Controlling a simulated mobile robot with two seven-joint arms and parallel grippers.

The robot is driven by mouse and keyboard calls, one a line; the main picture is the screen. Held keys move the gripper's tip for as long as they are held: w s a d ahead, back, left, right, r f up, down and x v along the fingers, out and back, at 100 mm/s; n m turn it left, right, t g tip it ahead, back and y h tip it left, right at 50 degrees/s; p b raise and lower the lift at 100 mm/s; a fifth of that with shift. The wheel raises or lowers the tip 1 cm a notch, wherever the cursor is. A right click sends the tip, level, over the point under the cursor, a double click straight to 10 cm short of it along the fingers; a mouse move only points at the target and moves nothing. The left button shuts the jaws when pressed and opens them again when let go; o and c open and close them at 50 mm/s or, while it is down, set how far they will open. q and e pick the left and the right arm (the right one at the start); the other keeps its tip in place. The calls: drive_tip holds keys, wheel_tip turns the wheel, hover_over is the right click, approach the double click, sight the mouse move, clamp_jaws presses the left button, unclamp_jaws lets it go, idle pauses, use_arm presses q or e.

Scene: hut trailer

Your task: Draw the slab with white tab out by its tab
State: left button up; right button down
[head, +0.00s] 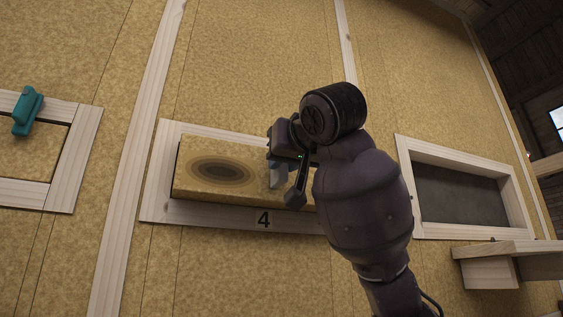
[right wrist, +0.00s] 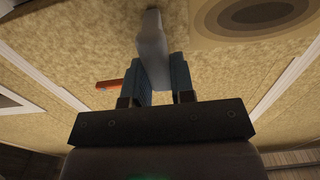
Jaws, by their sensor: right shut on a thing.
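The slab (head: 235,190) is a tan, cork-like block with a dark oval ring pattern, set in a pale wooden frame marked 4. Its front stands a little proud of the frame. Its white tab (head: 276,178) sticks out near the middle, partly hidden by my gripper. My right gripper (head: 283,160) is at the tab, in front of the slab. In the right wrist view the fingers (right wrist: 168,85) are shut on the tab (right wrist: 152,50), one on each side. My arm hides the slab's right end. My left gripper is not in view.
A pale frame (head: 90,150) with a teal latch-like piece (head: 27,110) is on the left. An open framed recess (head: 465,195) and a wooden ledge (head: 505,250) are on the right. An orange piece (right wrist: 110,84) shows beside the fingers in the wrist view.

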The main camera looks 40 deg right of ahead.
drive_tip(key=shift+v, duration=1.15)
drive_tip(key=shift+s+b, duration=0.15)
drive_tip(key=shift+b, duration=0.15)
drive_tip(key=shift+b+v, duration=0.75)
drive_tip(key=shift+v, duration=2.1)
